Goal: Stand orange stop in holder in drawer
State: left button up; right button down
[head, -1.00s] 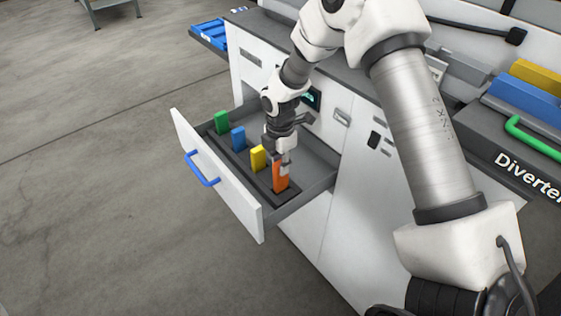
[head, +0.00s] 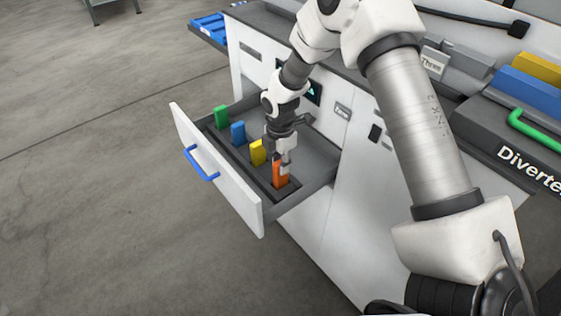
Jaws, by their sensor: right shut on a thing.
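The orange stop (head: 279,178) stands upright at the near right end of the dark holder (head: 243,168) in the open drawer (head: 219,171). Its lower end appears to be down in the holder, but the exact seating is too small to tell. My right gripper (head: 283,166) comes down from above and is shut on the orange stop's upper part. Yellow (head: 257,153), blue (head: 238,133) and green (head: 221,116) stops stand in a row in the same holder, to the left. My left gripper is not in view.
The drawer's white front with a blue handle (head: 200,166) faces left over open floor. The cabinet (head: 318,190) is behind it. A bench top at right carries a diverter box with a green handle (head: 536,131). Blue trays (head: 209,27) lie at the back left.

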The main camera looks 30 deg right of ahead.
dwell(0.3)
jog(key=shift+f, duration=0.5)
jog(key=c, duration=0.9)
grip_release()
jog(key=shift+c, duration=0.2)
jog(key=shift+r, duration=0.1)
notch_tip(320, 180, up, 12)
